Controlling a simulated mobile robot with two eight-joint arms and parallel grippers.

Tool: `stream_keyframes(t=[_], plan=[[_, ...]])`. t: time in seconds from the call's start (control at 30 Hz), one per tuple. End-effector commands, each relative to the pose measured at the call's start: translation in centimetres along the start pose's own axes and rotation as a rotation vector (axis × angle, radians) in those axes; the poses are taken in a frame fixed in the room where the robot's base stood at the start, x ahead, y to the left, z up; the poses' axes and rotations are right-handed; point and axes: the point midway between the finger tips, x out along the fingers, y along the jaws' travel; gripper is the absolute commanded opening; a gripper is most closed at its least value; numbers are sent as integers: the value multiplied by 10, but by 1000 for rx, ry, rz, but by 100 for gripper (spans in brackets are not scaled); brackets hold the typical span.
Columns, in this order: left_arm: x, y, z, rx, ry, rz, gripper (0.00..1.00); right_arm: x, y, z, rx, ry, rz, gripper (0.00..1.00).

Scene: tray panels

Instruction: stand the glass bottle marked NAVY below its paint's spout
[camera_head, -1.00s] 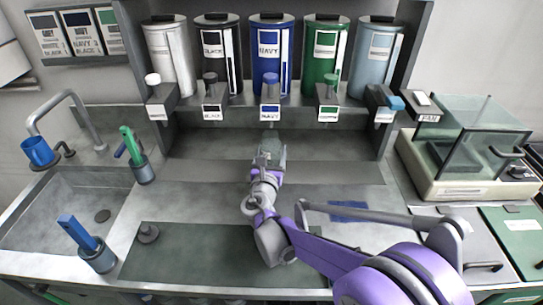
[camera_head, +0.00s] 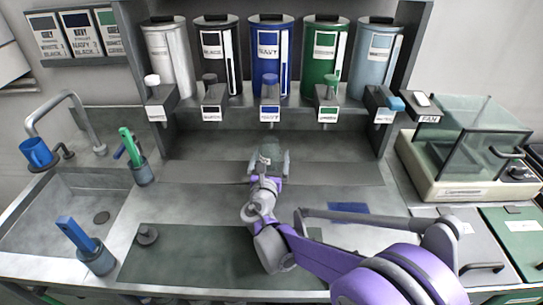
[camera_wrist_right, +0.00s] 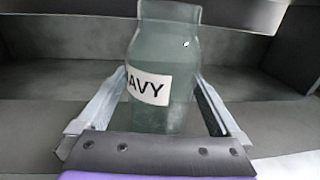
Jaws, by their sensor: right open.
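The glass bottle (camera_wrist_right: 165,55) stands upright between the fingers of my right gripper in the right wrist view, with a white label whose letters "AVY" show. In the head view the bottle (camera_head: 268,153) is on the grey bench below the dispensers, in front of the blue NAVY canister (camera_head: 271,50) and its spout (camera_head: 270,90). My right gripper (camera_head: 268,168) is open, its fingers apart on either side of the bottle. The bottle's base is partly hidden by the gripper. My left gripper is not in view.
White, black, green and light-blue canisters flank the navy one on the rack (camera_head: 350,118). A sink (camera_head: 60,205) is at left, with brush cups (camera_head: 143,170) beside it. A glass-lidded box (camera_head: 465,160) stands at right. The bench in front is mostly clear.

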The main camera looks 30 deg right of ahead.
Motion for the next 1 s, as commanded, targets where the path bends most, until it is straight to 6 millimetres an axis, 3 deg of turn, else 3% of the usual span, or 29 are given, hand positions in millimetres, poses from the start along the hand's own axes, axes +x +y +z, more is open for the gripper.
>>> stream_keyframes(t=[0.3, 0.5, 0.7, 1.0], plan=[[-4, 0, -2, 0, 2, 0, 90, -66, 1, 0, 1, 1, 5, 100], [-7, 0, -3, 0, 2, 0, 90, -101, 1, 0, 1, 1, 3, 100], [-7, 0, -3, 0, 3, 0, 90, -115, 0, -1, -1, 0, 1, 100], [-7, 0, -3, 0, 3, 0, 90, -115, 0, -1, -1, 0, 0, 100]])
